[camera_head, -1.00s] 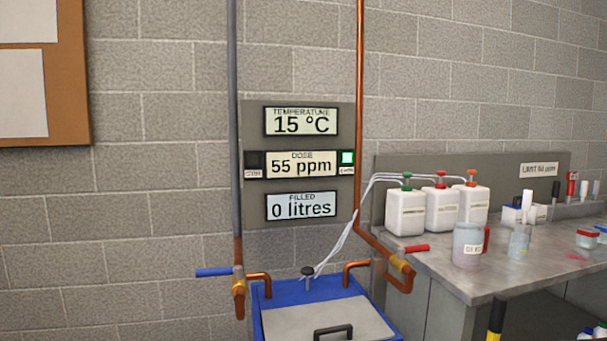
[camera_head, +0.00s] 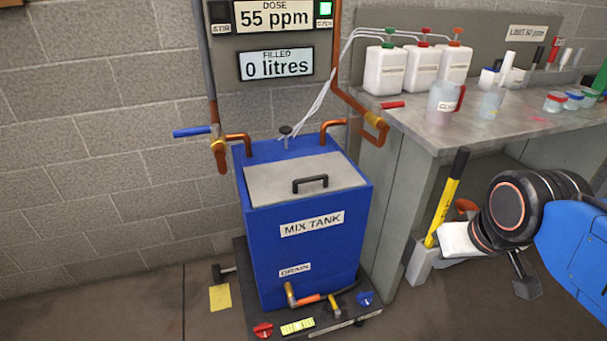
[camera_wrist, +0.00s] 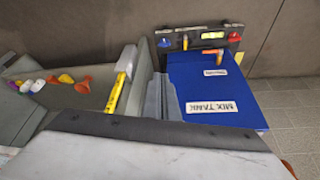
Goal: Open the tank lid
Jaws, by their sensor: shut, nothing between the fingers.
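In the wrist view, my gripper (camera_wrist: 164,95) shows as grey ribbed fingers, shut and empty. The tank's blue front (camera_wrist: 205,90) appears upside down beside them. The lid and its handle cannot be made out in that view.
A copper pipe with a blue lever (camera_head: 192,131) is left of the tank, and another with a red lever (camera_head: 392,105) is right. The bench (camera_head: 440,125) holds several containers. A yellow-handled tool (camera_head: 447,198) stands between tank and arm.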

